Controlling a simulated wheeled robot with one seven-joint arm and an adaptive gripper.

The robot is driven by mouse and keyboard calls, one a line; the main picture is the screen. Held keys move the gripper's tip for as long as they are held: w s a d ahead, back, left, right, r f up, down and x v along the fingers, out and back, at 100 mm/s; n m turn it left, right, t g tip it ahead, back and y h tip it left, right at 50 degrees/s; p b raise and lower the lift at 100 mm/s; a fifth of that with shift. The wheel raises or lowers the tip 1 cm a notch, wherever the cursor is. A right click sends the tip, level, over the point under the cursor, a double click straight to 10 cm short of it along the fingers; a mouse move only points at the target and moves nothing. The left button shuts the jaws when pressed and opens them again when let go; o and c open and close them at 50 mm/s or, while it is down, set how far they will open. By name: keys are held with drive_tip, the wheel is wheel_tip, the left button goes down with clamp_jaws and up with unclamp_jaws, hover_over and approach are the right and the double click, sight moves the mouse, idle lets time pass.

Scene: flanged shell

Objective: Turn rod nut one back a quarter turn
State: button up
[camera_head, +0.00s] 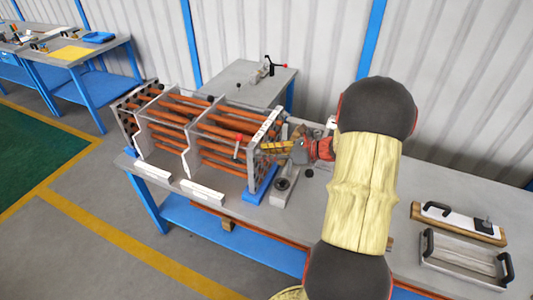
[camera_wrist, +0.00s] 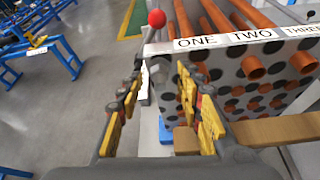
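The tube bundle has orange-brown tubes running through metal plates, with a perforated end plate (camera_wrist: 245,85) facing my gripper. White labels ONE (camera_wrist: 197,42), TWO (camera_wrist: 251,35) and THREE run along that plate's top edge. My gripper (camera_wrist: 160,82) is open, with its two yellow-padded fingers apart and nothing seen held between them. The right finger overlaps the plate's left part, under label ONE. In the head view my gripper (camera_head: 272,147) is close to the end plate (camera_head: 262,150); I cannot tell whether it touches. I cannot make out rod nut one; the finger may hide it.
A red-balled lever (camera_wrist: 157,19) stands by the plate's left corner. A grey stand (camera_head: 284,185) is on the bench below my gripper. Trays with black handles (camera_head: 463,255) lie at the right. A smaller table (camera_head: 237,90) stands behind. Open floor shows at the left.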

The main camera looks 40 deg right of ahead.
drive_tip(key=shift+c, duration=1.1)
clamp_jaws()
drive_tip(key=shift+f+b, duration=0.1)
drive_tip(key=shift+b, duration=0.2)
drive_tip(key=n+h+b, duration=0.1)
drive_tip(key=b, duration=0.1)
drive_tip(key=n+b, duration=0.1)
drive_tip(key=b, duration=0.1)
drive_tip(key=n+t+h+b, duration=0.1)
drive_tip(key=n+b, duration=0.1)
drive_tip(key=shift+s+a+h, duration=0.1)
drive_tip(key=shift+a+h, duration=0.15)
drive_tip(key=shift+h, duration=0.05)
drive_tip(key=shift+b, duration=0.3)
drive_tip(key=shift+o, duration=1.1)
unclamp_jaws()
